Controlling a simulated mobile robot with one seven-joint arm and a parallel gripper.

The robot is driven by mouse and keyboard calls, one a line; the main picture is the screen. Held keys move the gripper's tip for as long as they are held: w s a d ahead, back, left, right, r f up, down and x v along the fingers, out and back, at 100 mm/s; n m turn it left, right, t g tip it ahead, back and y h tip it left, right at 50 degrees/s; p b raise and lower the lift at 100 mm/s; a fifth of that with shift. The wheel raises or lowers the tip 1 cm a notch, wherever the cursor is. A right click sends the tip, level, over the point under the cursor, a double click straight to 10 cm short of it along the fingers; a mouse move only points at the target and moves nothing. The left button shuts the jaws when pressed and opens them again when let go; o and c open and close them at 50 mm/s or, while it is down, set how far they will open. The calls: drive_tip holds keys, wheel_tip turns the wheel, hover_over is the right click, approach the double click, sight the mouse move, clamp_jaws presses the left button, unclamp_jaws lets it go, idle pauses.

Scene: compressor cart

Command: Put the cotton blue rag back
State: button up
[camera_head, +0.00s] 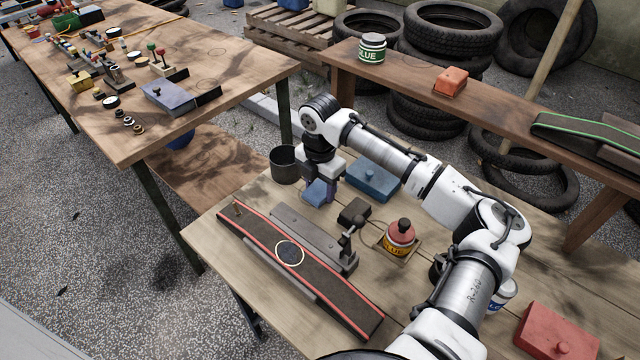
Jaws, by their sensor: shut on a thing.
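My gripper (322,186) is at the far left part of the near wooden table (220,222), pointing down. It is shut on the blue rag (315,194), a small folded blue piece hanging at the fingertips just above or at the tabletop; I cannot tell whether it touches the wood. The fingers are partly hidden behind the rag. A dark open cup (284,164) stands just left of the gripper. A blue block-like box (373,181) lies just right of it.
A red-edged dark strip (320,280) and a grey metal bar with a clamp (350,240) lie in front of the gripper. A red-topped glue pot (400,237) and a red box (556,336) stand to the right. A shelf (500,110) runs behind.

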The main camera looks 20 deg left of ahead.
sight(320, 189)
drive_tip(key=shift+f, duration=0.2)
drive_tip(key=o, duration=0.9)
drive_tip(key=shift+r, duration=0.1)
wheel_tip(320, 189, up, 12)
drive_tip(key=shift+r+b, duration=0.1)
drive_tip(key=shift+b, duration=1)
